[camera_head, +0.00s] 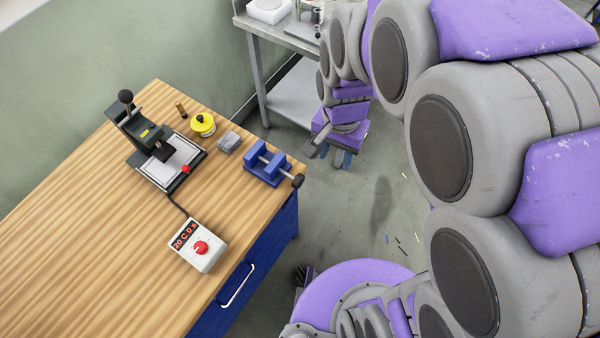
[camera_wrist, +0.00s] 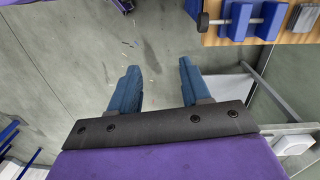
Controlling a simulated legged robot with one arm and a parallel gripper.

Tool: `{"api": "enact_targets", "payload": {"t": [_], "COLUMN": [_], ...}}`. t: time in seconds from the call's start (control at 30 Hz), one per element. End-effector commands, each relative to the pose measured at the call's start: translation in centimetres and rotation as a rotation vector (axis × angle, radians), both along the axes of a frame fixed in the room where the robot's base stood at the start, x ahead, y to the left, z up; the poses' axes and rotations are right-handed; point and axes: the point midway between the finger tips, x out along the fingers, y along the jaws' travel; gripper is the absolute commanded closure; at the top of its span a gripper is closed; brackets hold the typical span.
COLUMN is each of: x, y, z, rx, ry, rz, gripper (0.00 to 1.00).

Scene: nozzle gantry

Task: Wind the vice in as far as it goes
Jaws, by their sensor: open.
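The blue vice (camera_head: 266,164) sits at the right edge of the wooden bench, with its dark screw handle (camera_head: 297,181) jutting out past the edge. A gap shows between its jaws. In the wrist view the vice (camera_wrist: 241,20) is at the top right, with the handle (camera_wrist: 203,22) on its left end. My gripper (camera_head: 338,158) hangs over the floor to the right of the bench, apart from the vice. In the wrist view its two blue fingers (camera_wrist: 157,75) are spread wide with nothing between them.
On the wooden bench (camera_head: 90,235) are a grey block (camera_head: 228,141), a yellow round item (camera_head: 203,124), a black lever press (camera_head: 143,130) and a white control box (camera_head: 199,247) with a red knob. A metal side table (camera_head: 290,92) stands behind. Floor between is clear except small scraps.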

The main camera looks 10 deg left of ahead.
Motion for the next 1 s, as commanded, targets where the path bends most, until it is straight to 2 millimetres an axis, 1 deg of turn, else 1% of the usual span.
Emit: {"api": "enact_targets", "payload": {"t": [0.03, 0.1, 0.2, 0.3, 0.4, 0.57, 0.67, 1.0], "x": [0.7, 1.6, 2.4, 2.8, 3.0, 2.9, 3.0, 2.8], "y": [1.9, 4.1, 6.6, 8.1, 8.8, 8.8, 8.8, 8.7], "z": [-1.1, -2.1, -3.3, -4.1, -4.6, -6.0, -7.6, -14.5], "rx": [-0.005, -0.004, -0.001, 0.002, 0.003, 0.004, 0.005, 0.002], "ry": [-0.001, -0.014, -0.029, -0.037, -0.040, -0.039, -0.041, -0.039], "rz": [-0.010, -0.036, -0.066, -0.087, -0.097, -0.102, -0.101, -0.101], "gripper": [0.53, 0.53, 0.53, 0.53, 0.53, 0.53, 0.53, 0.53]}}
